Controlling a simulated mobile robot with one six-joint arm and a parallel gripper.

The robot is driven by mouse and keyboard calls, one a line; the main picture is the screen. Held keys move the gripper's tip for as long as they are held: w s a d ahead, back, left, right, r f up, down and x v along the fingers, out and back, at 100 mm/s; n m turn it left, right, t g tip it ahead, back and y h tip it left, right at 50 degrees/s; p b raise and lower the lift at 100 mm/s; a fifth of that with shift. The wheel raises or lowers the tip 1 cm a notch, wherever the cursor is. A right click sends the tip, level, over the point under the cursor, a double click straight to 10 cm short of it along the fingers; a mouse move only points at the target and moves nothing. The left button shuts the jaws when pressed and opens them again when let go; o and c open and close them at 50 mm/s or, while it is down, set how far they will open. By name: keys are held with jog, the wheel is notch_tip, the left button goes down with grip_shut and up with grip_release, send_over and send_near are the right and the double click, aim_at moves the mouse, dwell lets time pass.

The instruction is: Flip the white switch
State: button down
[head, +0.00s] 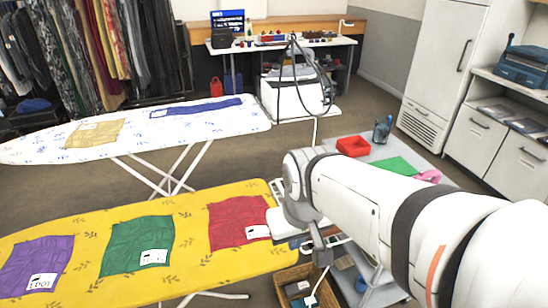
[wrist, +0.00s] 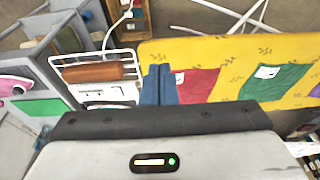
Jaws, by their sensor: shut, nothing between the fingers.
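My gripper (wrist: 158,84) is shut and empty, its two blue fingers together in the wrist view. They are above the near end of the yellow ironing board (wrist: 215,52), beside a white wire rack (wrist: 137,66). A white panel (wrist: 100,92) with small dark marks lies in the rack, left of the fingers; I cannot tell whether it bears the white switch. No white switch is clearly recognizable in either view.
A brown cylinder (wrist: 92,73) lies in the rack. Red, green and purple cloths lie on the yellow board. A wicker basket (head: 290,275) with a white cord stands below its end. A grey table with a red bin (head: 353,146) is beyond my arm.

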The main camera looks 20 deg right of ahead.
jog(key=w+d+f+n+g+p, duration=0.1)
jog(key=w+d+n, duration=0.4)
jog(key=w, duration=0.3)
jog(key=w+d+f+n+p, duration=0.1)
jog(key=w+d+f+n, duration=0.1)
jog(key=w+d+n, duration=0.3)
jog(key=w+d+f+n+g+p, duration=0.1)
jog(key=w+d+n, duration=0.4)
jog(key=w+n, duration=0.3)
jog(key=w, duration=0.4)
jog(key=shift+w+d+f+g, duration=0.3)
jog(key=shift+w+d, duration=0.05)
jog(key=shift+w, duration=0.05)
notch_tip(320, 180, down, 14)
jog(key=shift+p, duration=0.85)
